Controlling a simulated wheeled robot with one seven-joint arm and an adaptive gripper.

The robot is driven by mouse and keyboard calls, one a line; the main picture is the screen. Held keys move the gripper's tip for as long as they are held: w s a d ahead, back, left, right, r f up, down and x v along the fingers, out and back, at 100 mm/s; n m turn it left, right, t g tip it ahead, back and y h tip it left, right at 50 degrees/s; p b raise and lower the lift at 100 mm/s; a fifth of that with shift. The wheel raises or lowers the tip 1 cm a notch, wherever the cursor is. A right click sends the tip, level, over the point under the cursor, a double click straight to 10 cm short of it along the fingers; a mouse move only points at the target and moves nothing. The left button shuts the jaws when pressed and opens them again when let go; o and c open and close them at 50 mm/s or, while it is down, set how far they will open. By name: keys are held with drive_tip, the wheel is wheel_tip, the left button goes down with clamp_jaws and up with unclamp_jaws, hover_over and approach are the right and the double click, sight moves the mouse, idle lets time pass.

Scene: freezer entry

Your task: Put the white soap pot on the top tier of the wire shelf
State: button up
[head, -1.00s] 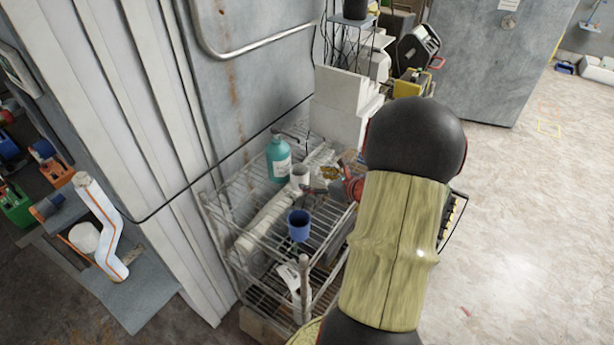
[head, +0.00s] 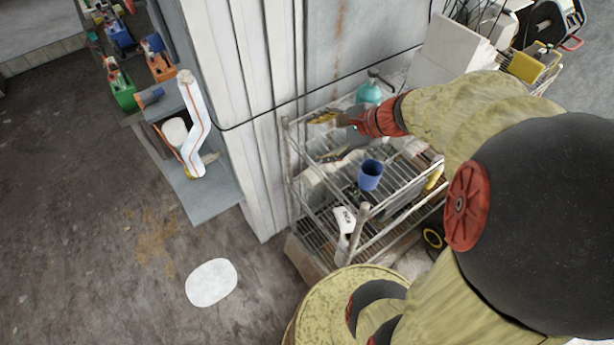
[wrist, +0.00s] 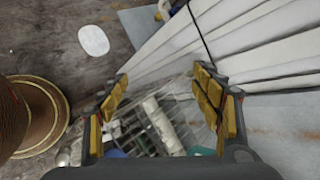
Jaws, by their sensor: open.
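The wire shelf (head: 290,165) stands against the wall panel, with its top tier under my gripper. My gripper (head: 326,136) is over the left part of that tier. In the wrist view my gripper (wrist: 160,76) has its yellow-padded fingers spread, with nothing between them. I cannot make out the white soap pot for certain now; my gripper and arm cover part of the shelf. A long white roll (wrist: 160,122) lies on the shelf below the fingers.
A teal bottle (head: 368,92) stands beyond my gripper, and a blue cup (head: 370,176) is nearer. A white labelled bottle (head: 345,220) sits low at the front. A white ribbed wall (head: 225,100) borders the shelf's left.

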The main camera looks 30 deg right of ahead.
drive_tip(key=s+a+r+n+g+h, duration=0.1)
drive_tip(key=s+a+r+n, duration=0.3)
drive_tip(key=n, duration=0.6)
drive_tip(key=s+a+r+n+g+h, duration=0.1)
drive_tip(key=s+a+r+n+h, duration=0.2)
drive_tip(key=s+a+n, duration=0.5)
drive_tip(key=s+r+n, duration=0.1)
drive_tip(key=s+n, duration=0.1)
drive_tip(key=shift+a+r+n, duration=0.15)
drive_tip(key=shift+r+n, duration=0.25)
drive_tip(key=shift+f, duration=0.15)
drive_tip(key=shift+w+f+b, duration=0.1)
drive_tip(key=shift+f+b, duration=0.8)
drive_tip(key=shift+b, duration=0.15)
